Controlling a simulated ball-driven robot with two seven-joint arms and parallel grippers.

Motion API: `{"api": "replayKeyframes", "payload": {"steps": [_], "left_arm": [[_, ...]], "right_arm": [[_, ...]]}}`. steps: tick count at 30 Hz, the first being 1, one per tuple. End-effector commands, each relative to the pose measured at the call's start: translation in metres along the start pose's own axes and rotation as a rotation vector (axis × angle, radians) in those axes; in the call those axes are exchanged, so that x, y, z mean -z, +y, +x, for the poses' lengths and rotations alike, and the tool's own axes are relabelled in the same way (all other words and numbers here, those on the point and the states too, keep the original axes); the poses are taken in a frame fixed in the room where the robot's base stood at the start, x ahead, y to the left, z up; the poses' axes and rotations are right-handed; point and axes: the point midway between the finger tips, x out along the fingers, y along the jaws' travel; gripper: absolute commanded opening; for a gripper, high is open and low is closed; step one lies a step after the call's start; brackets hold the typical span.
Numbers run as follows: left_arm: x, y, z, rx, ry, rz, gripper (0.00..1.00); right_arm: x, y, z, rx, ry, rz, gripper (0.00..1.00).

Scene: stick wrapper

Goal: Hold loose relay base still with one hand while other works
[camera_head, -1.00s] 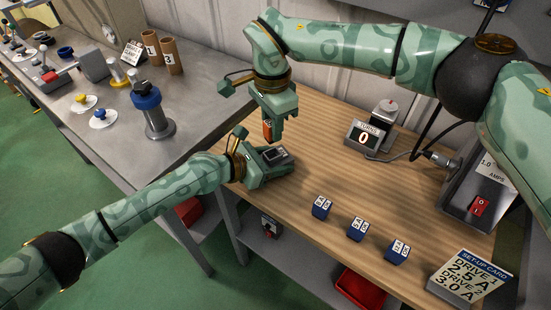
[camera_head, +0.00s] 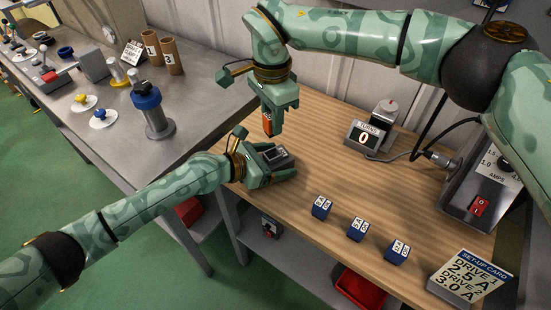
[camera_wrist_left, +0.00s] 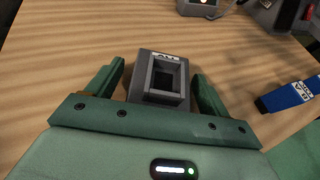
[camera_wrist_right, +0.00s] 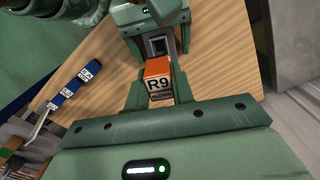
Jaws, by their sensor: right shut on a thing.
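The grey relay base (camera_head: 283,163) with a dark square socket sits on the wooden bench; it also shows in the left wrist view (camera_wrist_left: 147,92). My left gripper (camera_head: 275,172) is around it, one finger on each side, and in the left wrist view (camera_wrist_left: 160,72) narrow gaps show between fingers and base. My right gripper (camera_head: 273,127) is shut on an orange relay (camera_head: 267,122), labelled R9 in the right wrist view (camera_wrist_right: 158,75). The relay hangs above the base, apart from it. The open socket (camera_wrist_right: 157,46) shows beyond the relay.
Several blue relays (camera_head: 357,229) stand in a row along the bench's front. A counter display reading 0 (camera_head: 368,138) is behind. A grey amps box (camera_head: 482,190) and set-up card (camera_head: 470,275) are at the right. The bench middle is clear.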

Motion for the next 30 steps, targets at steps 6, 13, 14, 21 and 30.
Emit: {"api": "replayKeyframes", "payload": {"steps": [6,13,14,21,30], "left_arm": [[0.000,0.000,-0.001,0.000,0.000,0.000,0.80],[0.001,0.000,-0.031,0.000,0.001,0.002,0.80],[0.001,0.001,-0.038,-0.002,0.001,0.001,0.80],[0.001,0.000,-0.093,-0.001,0.002,0.002,0.80],[-0.005,0.000,-0.126,0.000,0.000,0.001,0.80]], "right_arm": [[0.000,0.000,0.000,0.000,0.000,0.000,0.00],[0.000,0.000,0.000,0.000,0.000,0.000,0.00],[0.000,0.000,0.000,0.000,0.000,0.000,0.00],[0.000,0.000,0.000,0.000,0.000,0.000,0.00],[0.000,0.001,-0.009,0.004,0.003,0.000,0.00]]}}
